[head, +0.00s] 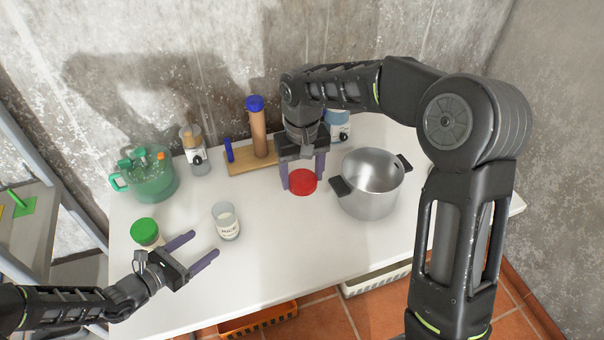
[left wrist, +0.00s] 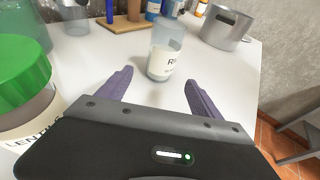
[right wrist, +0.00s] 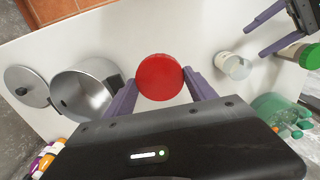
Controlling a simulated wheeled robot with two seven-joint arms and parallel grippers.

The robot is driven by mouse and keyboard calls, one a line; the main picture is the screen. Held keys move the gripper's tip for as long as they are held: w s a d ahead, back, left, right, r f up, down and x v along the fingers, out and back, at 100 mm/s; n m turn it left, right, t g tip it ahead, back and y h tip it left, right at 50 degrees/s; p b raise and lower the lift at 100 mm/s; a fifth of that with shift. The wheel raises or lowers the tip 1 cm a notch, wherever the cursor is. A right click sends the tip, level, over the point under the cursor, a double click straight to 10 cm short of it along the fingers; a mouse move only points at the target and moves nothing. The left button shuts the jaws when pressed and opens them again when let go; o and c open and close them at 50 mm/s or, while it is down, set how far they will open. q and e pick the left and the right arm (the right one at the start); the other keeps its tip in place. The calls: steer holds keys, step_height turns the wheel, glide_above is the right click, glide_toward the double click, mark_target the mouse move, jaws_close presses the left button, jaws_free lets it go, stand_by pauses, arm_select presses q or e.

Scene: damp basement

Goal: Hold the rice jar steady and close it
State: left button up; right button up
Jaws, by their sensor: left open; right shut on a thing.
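The rice jar (head: 226,222) is a clear, open jar with a white label, standing upright on the white table. In the left wrist view the jar (left wrist: 165,55) stands beyond and between my fingertips. My left gripper (head: 204,249) is open and empty, low over the table, its fingers pointing at the jar without touching it. My right gripper (head: 303,176) is shut on a red lid (head: 302,182), right of the jar and apart from it. In the right wrist view the lid (right wrist: 160,77) sits between both fingers. Whether it touches the table cannot be told.
A steel pot (head: 369,190) stands right of the red lid. A green-lidded lentils jar (head: 146,232) stands close to my left gripper. The table's front is clear.

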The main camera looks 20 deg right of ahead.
mark_target(220, 232)
arm_select(q)
steer(key=shift+d, duration=0.1)
steer(key=shift+x, duration=4.95)
